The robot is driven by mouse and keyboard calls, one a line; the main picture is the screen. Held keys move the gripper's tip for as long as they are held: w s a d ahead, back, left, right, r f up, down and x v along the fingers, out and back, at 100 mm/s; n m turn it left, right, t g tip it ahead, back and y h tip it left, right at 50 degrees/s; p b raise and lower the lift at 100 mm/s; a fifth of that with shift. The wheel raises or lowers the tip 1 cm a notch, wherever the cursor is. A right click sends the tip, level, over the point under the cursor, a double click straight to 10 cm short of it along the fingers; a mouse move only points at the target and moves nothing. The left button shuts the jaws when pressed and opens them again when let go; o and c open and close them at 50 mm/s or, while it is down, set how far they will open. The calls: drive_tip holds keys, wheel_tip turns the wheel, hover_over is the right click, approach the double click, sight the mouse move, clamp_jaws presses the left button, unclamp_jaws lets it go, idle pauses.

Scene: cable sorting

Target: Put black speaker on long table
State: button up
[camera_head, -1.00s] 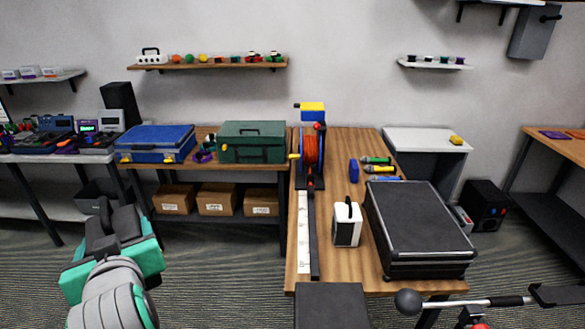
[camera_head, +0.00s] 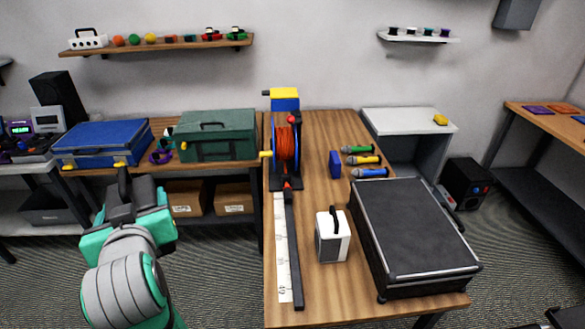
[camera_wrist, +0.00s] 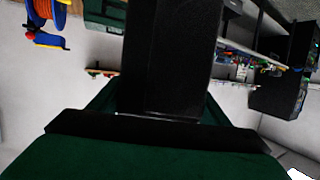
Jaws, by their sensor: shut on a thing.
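My gripper (camera_head: 133,215) is at the left in the head view, in front of the wooden tables. It is shut on a dark thing, which looks like the black speaker (camera_head: 124,187); mostly hidden by my wrist, only its dark top shows. In the wrist view the black speaker (camera_wrist: 165,60) fills the upper middle as a plain black block. A long wooden table (camera_head: 315,150) runs away from me in the middle of the head view.
The table also bears a black case (camera_head: 412,235), an orange cable reel (camera_head: 286,150), a white ruler strip (camera_head: 283,245) and several microphones (camera_head: 362,159). Blue (camera_head: 103,143) and green (camera_head: 217,135) cases lie on the left table. Another black speaker (camera_head: 468,184) stands on the floor at right.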

drive_tip(key=w+d+f+m+h, duration=0.45)
drive_tip(key=d+f+h, duration=0.2)
drive_tip(key=d, duration=0.45)
drive_tip(key=w+d+f+m+h, duration=0.4)
drive_tip(key=d+f+m+h, duration=0.25)
drive_tip(key=d, duration=0.45)
drive_tip(key=s+d+f+m+g+h, duration=0.3)
drive_tip(key=d+f+m+g, duration=0.1)
drive_tip(key=d, duration=0.6)
drive_tip(key=s+d+f+m+g+h, duration=0.3)
drive_tip(key=d+h, duration=0.1)
drive_tip(key=d, duration=0.6)
wheel_tip(320, 180, down, 10)
drive_tip(key=shift+a+f, duration=0.15)
drive_tip(key=shift+f, duration=0.05)
drive_tip(key=o, duration=1.8)
drive_tip(key=shift+f, duration=0.15)
drive_tip(key=shift+o, duration=0.2)
